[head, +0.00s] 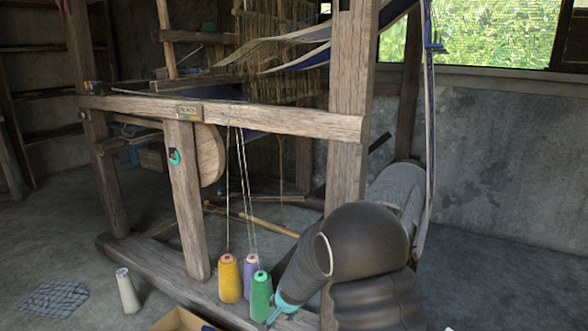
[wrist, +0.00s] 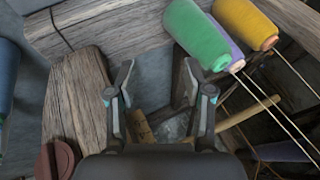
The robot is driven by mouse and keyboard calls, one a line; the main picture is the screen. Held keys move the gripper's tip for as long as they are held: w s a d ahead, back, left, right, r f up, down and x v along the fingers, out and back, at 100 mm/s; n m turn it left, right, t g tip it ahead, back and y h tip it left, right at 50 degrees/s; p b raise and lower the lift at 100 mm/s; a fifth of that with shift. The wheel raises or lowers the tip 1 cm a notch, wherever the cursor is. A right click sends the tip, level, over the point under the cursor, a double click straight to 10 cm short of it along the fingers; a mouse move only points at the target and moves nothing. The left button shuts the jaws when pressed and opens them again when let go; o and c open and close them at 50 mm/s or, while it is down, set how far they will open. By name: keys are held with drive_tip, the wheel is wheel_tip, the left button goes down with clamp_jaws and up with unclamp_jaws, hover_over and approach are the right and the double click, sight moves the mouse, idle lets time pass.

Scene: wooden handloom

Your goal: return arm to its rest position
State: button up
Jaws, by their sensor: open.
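My gripper (wrist: 158,80) is open in the wrist view, with its two fingers apart and nothing between them. In the head view, my gripper (head: 276,312) is low beside the green yarn cone (head: 261,296), at the loom's base beam. My dark arm bends down to it from the right and hides part of the loom's right post (head: 349,110). In the wrist view, the green cone (wrist: 196,36) lies just beyond the right finger. I cannot tell whether they touch.
A yellow cone (head: 229,279) and a purple cone (head: 250,272) stand near the green one, with threads rising. The loom's front rail (head: 250,120) crosses above. Grey wall (head: 510,160) stands behind, right.

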drive_tip(key=s+d+r+n+p, duration=0.2)
drive_tip(key=s+d+r, duration=0.4)
drive_tip(key=s+r, duration=0.5)
drive_tip(key=s+d+r+n+h+p, duration=0.1)
drive_tip(key=s+d+r+n+p, duration=0.1)
drive_tip(key=s+d+r, duration=0.5)
drive_tip(key=s+d+r+n+h+p, duration=0.1)
drive_tip(key=s+d+r, duration=0.5)
drive_tip(key=s+r, duration=0.9)
drive_tip(key=s+n+p, duration=0.1)
drive_tip(key=s+p, duration=0.1)
drive_tip(key=s, duration=0.2)
drive_tip(key=shift+d+r+n, duration=0.15)
drive_tip(key=shift+r+n, duration=0.2)
drive_tip(key=shift+n, duration=0.05)
